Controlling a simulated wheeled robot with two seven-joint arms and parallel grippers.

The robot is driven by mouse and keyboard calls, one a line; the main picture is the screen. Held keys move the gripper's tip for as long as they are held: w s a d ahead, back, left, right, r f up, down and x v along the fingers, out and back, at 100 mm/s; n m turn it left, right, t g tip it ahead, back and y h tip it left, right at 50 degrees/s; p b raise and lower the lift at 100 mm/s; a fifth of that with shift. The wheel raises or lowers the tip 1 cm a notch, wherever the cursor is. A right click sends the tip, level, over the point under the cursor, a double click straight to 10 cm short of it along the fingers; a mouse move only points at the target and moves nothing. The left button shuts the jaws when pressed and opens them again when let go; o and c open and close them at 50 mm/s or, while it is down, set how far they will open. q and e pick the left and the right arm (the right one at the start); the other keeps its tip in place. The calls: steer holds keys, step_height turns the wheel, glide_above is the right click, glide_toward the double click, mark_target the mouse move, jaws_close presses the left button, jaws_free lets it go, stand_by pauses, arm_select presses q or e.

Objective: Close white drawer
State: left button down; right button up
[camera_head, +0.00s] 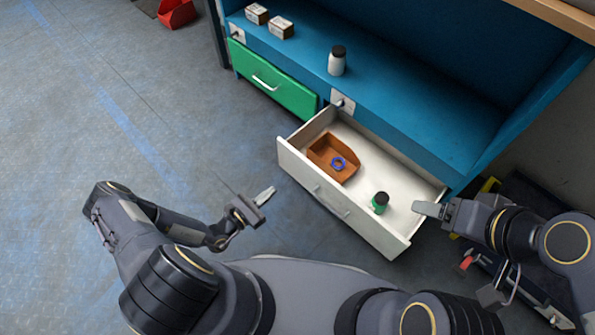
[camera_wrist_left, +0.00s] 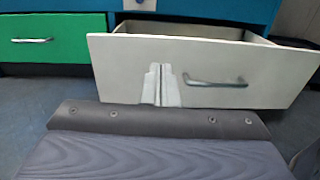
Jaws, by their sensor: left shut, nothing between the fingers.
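The white drawer (camera_head: 375,232) is pulled out of the blue cabinet and stands open. Its front has a metal handle (camera_head: 331,204). In the left wrist view the drawer front (camera_wrist_left: 255,80) and handle (camera_wrist_left: 215,82) lie straight ahead. My left gripper (camera_head: 266,194) is shut and empty, left of the drawer front in the head view and apart from it. Its fingers (camera_wrist_left: 161,84) overlap the drawer front in the left wrist view, left of the handle. My right gripper (camera_head: 426,209) is by the drawer's right side; its jaw opening is unclear, and I cannot tell whether it touches.
The drawer holds a brown bin (camera_head: 325,158) with a blue ring (camera_head: 339,163), and a green bottle (camera_head: 380,202). A closed green drawer (camera_head: 285,94) is to the left. The left floor is clear.

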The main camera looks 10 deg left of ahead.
arm_select(q)
steer(key=f, duration=0.1)
steer(key=b, duration=0.4)
glide_toward(306, 163)
steer(key=shift+n, duration=0.3)
steer(key=x, duration=0.5)
steer(key=shift+w+d+f, duration=0.2)
steer(key=shift+w, duration=0.05)
steer(key=shift+w+d+r, duration=0.1)
steer(key=shift+w+d, duration=0.25)
steer(key=shift+w, duration=0.15)
